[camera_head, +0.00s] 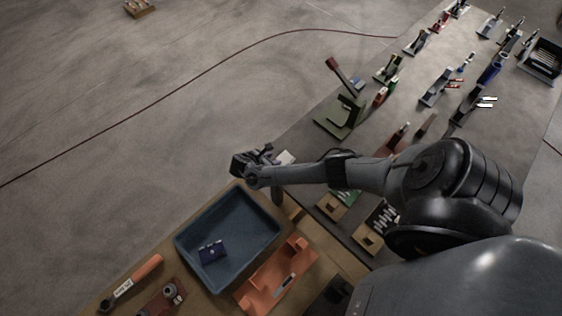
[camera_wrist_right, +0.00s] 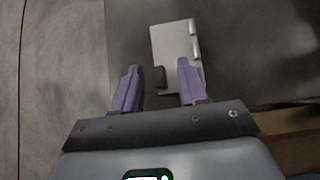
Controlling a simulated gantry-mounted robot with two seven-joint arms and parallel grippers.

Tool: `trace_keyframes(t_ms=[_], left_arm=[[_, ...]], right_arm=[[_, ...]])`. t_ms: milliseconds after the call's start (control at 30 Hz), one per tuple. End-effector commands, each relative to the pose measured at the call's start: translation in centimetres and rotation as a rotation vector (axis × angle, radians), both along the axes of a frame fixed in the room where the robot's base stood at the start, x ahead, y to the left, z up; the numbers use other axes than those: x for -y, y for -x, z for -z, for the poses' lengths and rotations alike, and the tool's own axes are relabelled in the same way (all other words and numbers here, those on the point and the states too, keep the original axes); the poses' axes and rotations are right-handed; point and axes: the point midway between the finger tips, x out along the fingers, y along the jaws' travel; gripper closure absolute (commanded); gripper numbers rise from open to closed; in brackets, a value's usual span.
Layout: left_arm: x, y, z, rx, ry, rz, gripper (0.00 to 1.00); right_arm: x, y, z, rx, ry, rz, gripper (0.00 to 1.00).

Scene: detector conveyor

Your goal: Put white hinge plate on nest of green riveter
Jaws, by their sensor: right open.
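The white hinge plate (camera_head: 286,158) lies at the near left edge of the dark table, partly hidden by my right gripper in the head view. It shows more fully in the right wrist view (camera_wrist_right: 172,42), with knuckles along its right side. My right gripper (camera_wrist_right: 158,76) is open, its purple fingers pointing at the near end of the plate. The right finger overlaps the plate in the picture; I cannot tell if it touches. The right gripper (camera_head: 250,160) also shows in the head view. The green riveter (camera_head: 342,115), with a raised red-tipped lever, stands farther back on the table. My left gripper is out of view.
A blue tray (camera_head: 185,243) holding a dark blue hinge plate (camera_head: 212,252) sits in front, beside an orange fixture (camera_head: 262,290). Several other hand tools and presses stand along the dark table. My right arm covers part of the table.

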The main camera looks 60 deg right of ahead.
Motion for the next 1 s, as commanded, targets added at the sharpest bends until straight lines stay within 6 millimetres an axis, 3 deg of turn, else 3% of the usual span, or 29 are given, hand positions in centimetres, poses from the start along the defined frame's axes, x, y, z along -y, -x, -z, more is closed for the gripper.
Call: trace_keyframes(t_ms=[167,467,1000], left_arm=[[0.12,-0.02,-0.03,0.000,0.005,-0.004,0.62],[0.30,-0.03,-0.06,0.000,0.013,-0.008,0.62],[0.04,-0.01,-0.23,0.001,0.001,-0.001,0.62]], right_arm=[[-0.03,0.00,0.00,0.000,0.000,0.000,0.57],[-0.04,0.00,-0.01,0.000,0.000,0.000,1.00],[-0.03,-0.07,-0.57,0.002,0.000,-0.001,1.00]])
